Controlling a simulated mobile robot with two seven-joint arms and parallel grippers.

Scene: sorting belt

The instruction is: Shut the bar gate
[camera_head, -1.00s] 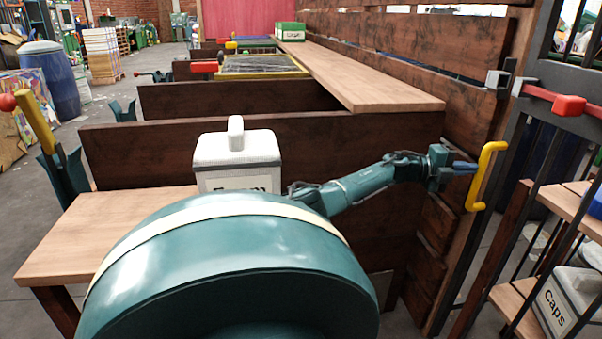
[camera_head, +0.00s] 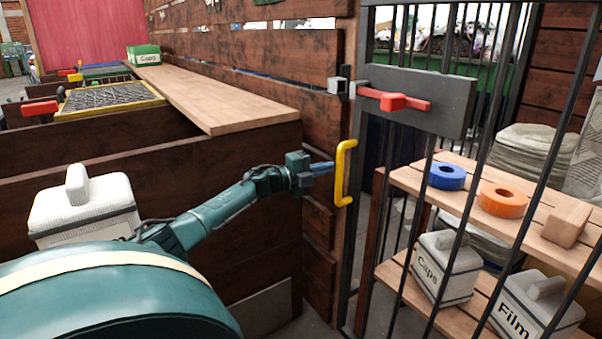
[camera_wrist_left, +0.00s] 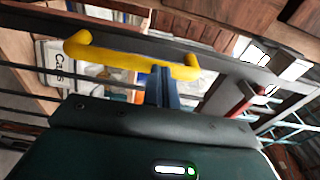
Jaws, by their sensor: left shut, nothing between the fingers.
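The bar gate (camera_head: 461,150) is dark metal with upright bars and fills the right of the head view. A grey plate (camera_head: 450,98) on it carries a red latch (camera_head: 395,102), close to a metal catch (camera_head: 340,86) by the wooden wall. I cannot tell whether the latch is engaged. A yellow handle (camera_head: 343,172) stands upright at the gate's near edge. My left gripper (camera_head: 326,167) is shut and empty, its fingertips right at the handle. In the left wrist view my fingers (camera_wrist_left: 162,84) overlap the handle (camera_wrist_left: 130,57); contact is unclear. My right gripper is not in view.
Behind the bars, shelves (camera_head: 470,222) hold a blue ring (camera_head: 447,177), an orange ring (camera_head: 502,201), a wooden block (camera_head: 566,222) and boxes marked Caps (camera_head: 444,267) and Film (camera_head: 535,308). A plank-topped wooden partition (camera_head: 190,92) and a white lidded box (camera_head: 82,207) are left.

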